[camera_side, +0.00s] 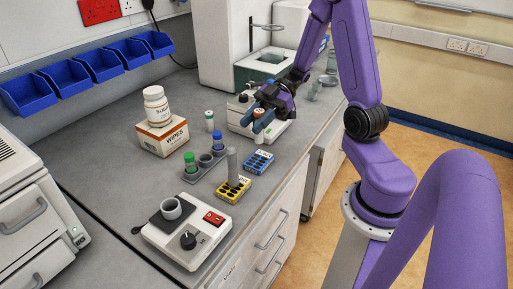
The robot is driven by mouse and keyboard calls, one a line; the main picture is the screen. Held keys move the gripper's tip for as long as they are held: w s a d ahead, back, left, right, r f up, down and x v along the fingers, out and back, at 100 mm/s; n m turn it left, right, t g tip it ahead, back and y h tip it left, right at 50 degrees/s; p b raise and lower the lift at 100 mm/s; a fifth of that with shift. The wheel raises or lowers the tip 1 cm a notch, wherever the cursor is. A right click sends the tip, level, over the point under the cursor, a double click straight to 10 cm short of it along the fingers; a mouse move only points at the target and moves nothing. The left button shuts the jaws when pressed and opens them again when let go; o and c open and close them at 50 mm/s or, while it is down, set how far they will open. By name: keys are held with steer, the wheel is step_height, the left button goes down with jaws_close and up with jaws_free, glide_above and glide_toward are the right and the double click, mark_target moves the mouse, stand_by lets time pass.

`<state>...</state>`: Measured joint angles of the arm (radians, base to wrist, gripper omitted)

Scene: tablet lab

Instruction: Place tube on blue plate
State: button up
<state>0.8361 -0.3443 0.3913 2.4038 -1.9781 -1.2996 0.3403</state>
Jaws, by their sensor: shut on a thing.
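My gripper (261,108) is in the back middle of the side view, shut on a tube (258,127). The blue plate (258,162) is a small blue block with holes, lying on the bench nearer the camera than the gripper. The tube is above and behind the plate in the picture, apart from it, in front of a white device.
A grey rack (205,167) holds green- and blue-capped tubes. A white device (275,132) is behind the tube. A hotplate (165,243) stands in front. The bench edge is close on the right.

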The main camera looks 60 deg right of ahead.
mark_target(256, 140)
steer(key=shift+f, duration=3.05)
steer(key=shift+f, duration=0.1)
steer(key=o, duration=1)
steer(key=shift+d+r, duration=0.25)
steer(key=shift+d, duration=0.05)
steer(key=v, duration=1.1)
steer(key=shift+s+d+r, duration=0.1)
steer(key=shift+s+d, duration=0.05)
